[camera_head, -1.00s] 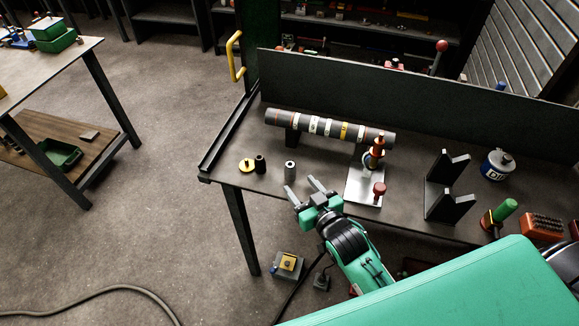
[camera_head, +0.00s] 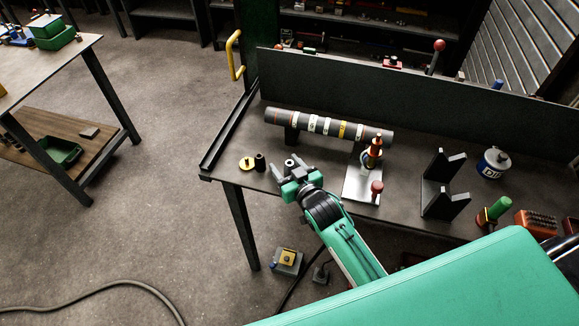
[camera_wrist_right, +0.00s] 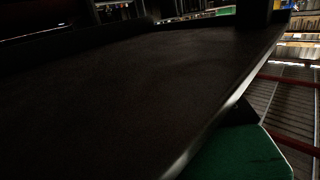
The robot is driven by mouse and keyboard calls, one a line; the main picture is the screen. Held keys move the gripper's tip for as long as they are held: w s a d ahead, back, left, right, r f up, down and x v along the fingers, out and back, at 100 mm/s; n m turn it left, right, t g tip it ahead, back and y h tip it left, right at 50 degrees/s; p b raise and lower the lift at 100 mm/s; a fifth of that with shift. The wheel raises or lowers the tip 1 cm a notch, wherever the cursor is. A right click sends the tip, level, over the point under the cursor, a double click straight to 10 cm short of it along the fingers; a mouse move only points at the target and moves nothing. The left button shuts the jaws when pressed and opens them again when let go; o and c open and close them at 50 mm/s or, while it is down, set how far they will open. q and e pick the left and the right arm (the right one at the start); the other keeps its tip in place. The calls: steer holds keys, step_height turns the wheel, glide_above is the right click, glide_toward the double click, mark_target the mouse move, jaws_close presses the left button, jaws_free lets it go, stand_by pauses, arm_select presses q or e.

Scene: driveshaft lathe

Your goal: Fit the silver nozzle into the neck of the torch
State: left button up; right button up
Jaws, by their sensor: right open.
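The silver nozzle (camera_head: 289,164), a small upright grey cylinder with a dark hole on top, stands near the front left of the dark table. My right gripper (camera_head: 288,168) is open at it, with the fingertips at either side; whether they touch it I cannot tell. The lower part of the nozzle is hidden by the gripper. The torch (camera_head: 374,150), copper-orange with a dark and pale collar, stands on a light metal plate (camera_head: 361,183) to the right. The right wrist view shows neither nozzle nor fingers clearly. My left gripper is not in view.
A banded shaft (camera_head: 328,126) lies behind. A red knob (camera_head: 377,187) rises from the plate. A black V-block stand (camera_head: 440,187) is farther right. The dark tabletop (camera_wrist_right: 130,90) fills the wrist view.

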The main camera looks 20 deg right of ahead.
steer(key=c, duration=1.1)
steer(key=shift+o, duration=0.2)
